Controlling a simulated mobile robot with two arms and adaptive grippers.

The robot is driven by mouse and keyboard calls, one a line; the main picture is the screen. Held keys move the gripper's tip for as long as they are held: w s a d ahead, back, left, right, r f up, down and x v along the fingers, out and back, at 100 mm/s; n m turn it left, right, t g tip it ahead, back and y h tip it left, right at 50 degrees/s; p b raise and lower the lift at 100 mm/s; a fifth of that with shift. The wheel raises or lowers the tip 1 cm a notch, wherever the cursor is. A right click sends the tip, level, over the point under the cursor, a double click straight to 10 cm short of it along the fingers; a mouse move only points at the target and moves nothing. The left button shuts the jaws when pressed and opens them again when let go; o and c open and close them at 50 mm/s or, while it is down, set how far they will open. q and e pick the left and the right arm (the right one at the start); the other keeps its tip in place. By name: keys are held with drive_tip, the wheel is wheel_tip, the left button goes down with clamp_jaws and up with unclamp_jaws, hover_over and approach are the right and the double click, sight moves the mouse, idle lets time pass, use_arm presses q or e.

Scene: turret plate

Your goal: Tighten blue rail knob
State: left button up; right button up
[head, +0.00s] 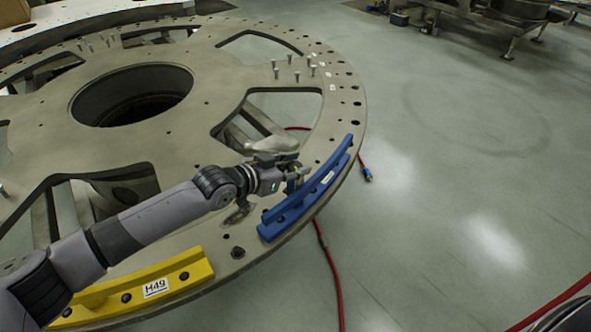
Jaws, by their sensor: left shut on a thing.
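The blue rail (325,180) is a curved bar bolted near the rim of the large grey turret plate (215,115), on its right side. A white label sits on its top. My left gripper (295,180) reaches in from the left and is at the rail's inner edge, shut on a small knob there. The knob is mostly hidden by the fingers, so its seating cannot be seen. My right gripper is not in view.
A yellow rail (150,290) labelled H49 lies on the plate at lower left. Several upright bolts (297,68) stand on the plate. A red hose (330,265) runs on the floor.

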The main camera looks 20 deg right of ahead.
use_arm(q)
drive_tip(key=shift+r, duration=0.1)
drive_tip(key=o, duration=1.2)
drive_tip(key=shift+a, duration=0.15)
drive_tip(key=v, duration=1.2)
